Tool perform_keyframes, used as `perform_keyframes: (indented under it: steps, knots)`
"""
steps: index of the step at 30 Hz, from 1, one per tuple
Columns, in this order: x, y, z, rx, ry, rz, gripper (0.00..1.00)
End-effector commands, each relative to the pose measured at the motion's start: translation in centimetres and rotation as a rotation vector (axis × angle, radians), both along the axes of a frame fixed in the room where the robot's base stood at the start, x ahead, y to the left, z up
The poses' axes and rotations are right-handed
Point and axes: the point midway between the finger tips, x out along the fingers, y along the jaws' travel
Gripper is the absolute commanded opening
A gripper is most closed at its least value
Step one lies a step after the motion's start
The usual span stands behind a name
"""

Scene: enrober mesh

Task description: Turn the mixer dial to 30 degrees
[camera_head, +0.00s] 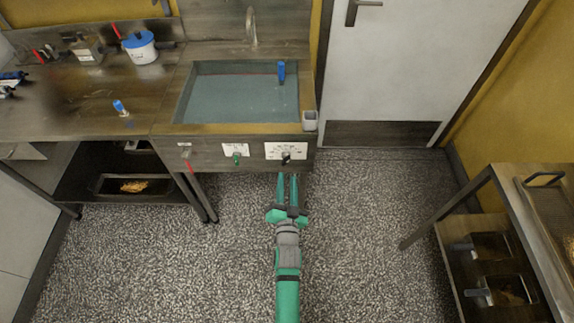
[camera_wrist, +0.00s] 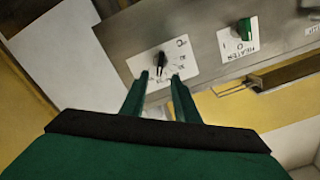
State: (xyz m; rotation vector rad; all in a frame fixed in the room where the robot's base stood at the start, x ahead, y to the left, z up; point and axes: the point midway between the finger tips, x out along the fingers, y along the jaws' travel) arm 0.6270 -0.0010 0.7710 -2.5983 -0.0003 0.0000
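A black dial (camera_head: 286,157) sits on a white marked plate at the right of the panel under the sink. It also shows in the wrist view (camera_wrist: 161,60), with a scale around it whose lettering is too small to read surely; I take it as the mixer dial. Its exact angle is hard to tell. My gripper (camera_head: 287,177) is in front of the dial, fingers pointing at it. In the wrist view my gripper (camera_wrist: 160,76) is open, with the dial between and just beyond the fingertips. I cannot tell whether they touch it.
A green knob (camera_head: 236,158) on its own white plate is left of the dial; it shows at the upper right in the wrist view (camera_wrist: 244,28). Further left is a red-handled part (camera_head: 187,158). The floor around my arm is clear.

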Motion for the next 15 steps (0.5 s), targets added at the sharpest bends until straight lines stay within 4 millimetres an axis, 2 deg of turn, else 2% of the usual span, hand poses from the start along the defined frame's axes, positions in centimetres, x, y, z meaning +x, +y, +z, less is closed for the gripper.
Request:
perform_keyframes:
  steps: [6, 15]
  knots:
    - [3.8, -0.1, 0.0, 0.0, -0.002, -0.001, 0.28]
    - [7.0, 0.0, 0.0, -0.001, -0.001, -0.001, 0.28]
